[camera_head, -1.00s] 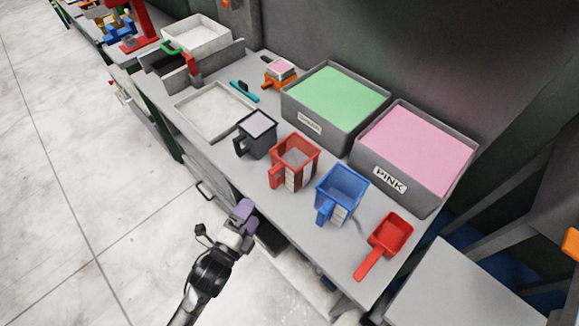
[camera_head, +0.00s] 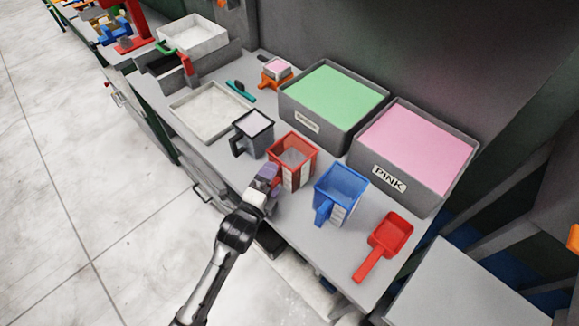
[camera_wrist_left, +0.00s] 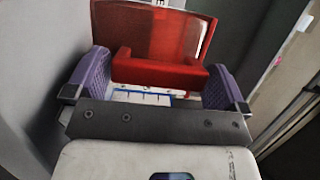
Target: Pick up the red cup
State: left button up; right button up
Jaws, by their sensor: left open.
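The red cup (camera_head: 294,156) stands upright on the grey table, between a dark grey cup (camera_head: 254,132) and a blue cup (camera_head: 340,190). My left gripper (camera_head: 267,176) is at the red cup's near side, over the table's front edge, and hides its handle in the head view. In the left wrist view the red cup (camera_wrist_left: 152,32) is straight ahead and its red handle (camera_wrist_left: 158,70) lies between the two purple fingers of my open left gripper (camera_wrist_left: 160,82). The fingers stand either side of the handle, with a small gap visible. My right gripper is not in view.
A red scoop (camera_head: 388,236) lies at the right of the table. Bins of green (camera_head: 318,127) and pink (camera_head: 366,172) material stand behind the cups. A white tray (camera_head: 207,136) lies to the left. The blue cup is close on the right.

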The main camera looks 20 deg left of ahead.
pick_arm(q)
jog(key=shift+w, duration=0.4)
jog(key=shift+c, duration=0.3)
jog(key=c, duration=0.6)
jog(key=shift+r, duration=0.1)
jog(key=shift+r, duration=0.35)
notch_tip(320, 180, up, 9)
jog(key=p, duration=0.2)
jog(key=shift+p, duration=0.3)
